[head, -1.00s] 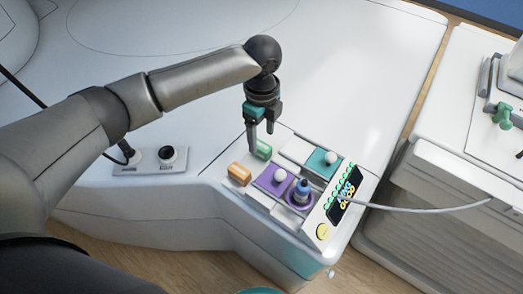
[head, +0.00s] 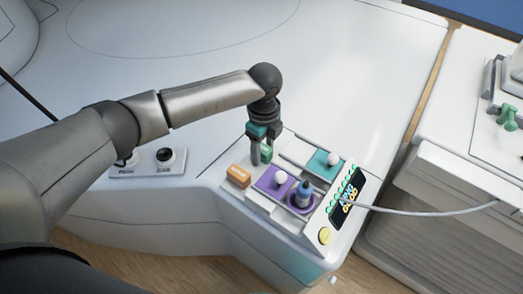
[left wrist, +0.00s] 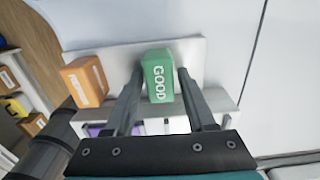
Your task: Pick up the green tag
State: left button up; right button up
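The green tag (head: 267,150) is a small block at the back left of the control panel. In the left wrist view the green tag (left wrist: 158,78) shows the word "GOOD" and stands between my two fingers, with a gap visible on each side. My left gripper (head: 260,157) points down over the tag and partly hides it in the head view. In the left wrist view my left gripper (left wrist: 160,98) is open, its fingers apart on either side of the tag. My right gripper is not in view.
An orange tag (head: 238,176) stands close by, left of the green one. A cable (head: 430,209) runs right.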

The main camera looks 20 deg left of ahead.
aim_at(264, 148)
pick_arm(q)
grip_shut()
dwell(0.4)
notch_tip(264, 148, up, 20)
jog(key=p, duration=0.4)
jog(key=s+a+n, duration=0.1)
jog(key=s+n, duration=0.4)
jog(key=n, duration=0.6)
jog(key=s+a+n+b, duration=0.1)
jog(key=s+n, duration=0.4)
jog(key=n, duration=0.6)
jog(key=shift+a+r, duration=0.45)
jog(key=shift+a, duration=0.2)
jog(key=shift+s, duration=0.1)
